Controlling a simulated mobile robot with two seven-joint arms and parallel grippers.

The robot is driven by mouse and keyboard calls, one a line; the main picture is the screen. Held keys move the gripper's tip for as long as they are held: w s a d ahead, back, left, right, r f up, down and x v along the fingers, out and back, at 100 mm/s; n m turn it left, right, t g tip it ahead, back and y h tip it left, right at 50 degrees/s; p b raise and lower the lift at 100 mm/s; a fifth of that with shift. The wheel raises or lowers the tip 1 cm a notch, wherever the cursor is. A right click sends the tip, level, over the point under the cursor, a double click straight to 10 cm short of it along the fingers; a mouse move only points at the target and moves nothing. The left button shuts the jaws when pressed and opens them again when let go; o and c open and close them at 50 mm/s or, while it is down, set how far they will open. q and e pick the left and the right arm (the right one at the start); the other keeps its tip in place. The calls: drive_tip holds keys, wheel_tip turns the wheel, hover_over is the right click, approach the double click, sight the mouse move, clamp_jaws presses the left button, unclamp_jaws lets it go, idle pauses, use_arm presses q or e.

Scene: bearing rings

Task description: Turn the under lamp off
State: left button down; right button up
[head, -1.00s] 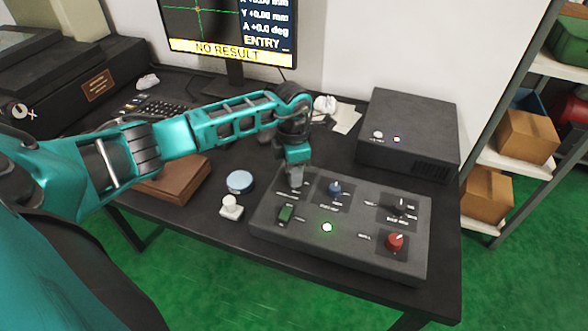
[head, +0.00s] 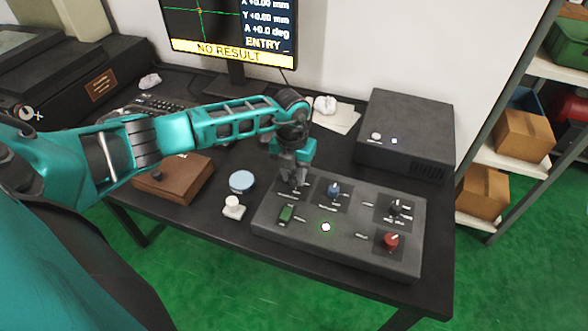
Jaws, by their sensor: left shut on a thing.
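A grey control panel (head: 345,248) lies on the dark desk. It carries a green rocker switch (head: 286,213), a lit whitish-green button (head: 325,227), a blue knob (head: 334,190), a black knob (head: 397,207) and a red knob (head: 391,240). Its labels are too small to read, so I cannot tell which control is for the under lamp. My left gripper (head: 292,182) points down at the panel's upper left corner, left of the blue knob. It is shut on a small control there, which the fingers mostly hide. My right gripper is not in view.
A black box (head: 405,135) with a small lit light stands behind the panel. A brown box (head: 180,182), a blue-topped round tin (head: 241,181) and a small white piece (head: 233,205) lie left of it. The monitor (head: 230,55) reads "NO RESULT". Shelves stand at right.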

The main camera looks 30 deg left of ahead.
sight(292, 177)
use_arm(q)
drive_tip(key=shift+n+p, duration=0.35)
drive_tip(key=shift+n, duration=0.85)
drive_tip(key=c, duration=0.9)
unclamp_jaws()
drive_tip(key=shift+o, duration=0.2)
wheel_tip(292, 177, up, 13)
drive_tip(key=shift+a, duration=0.25)
drive_tip(key=shift+s, duration=0.1)
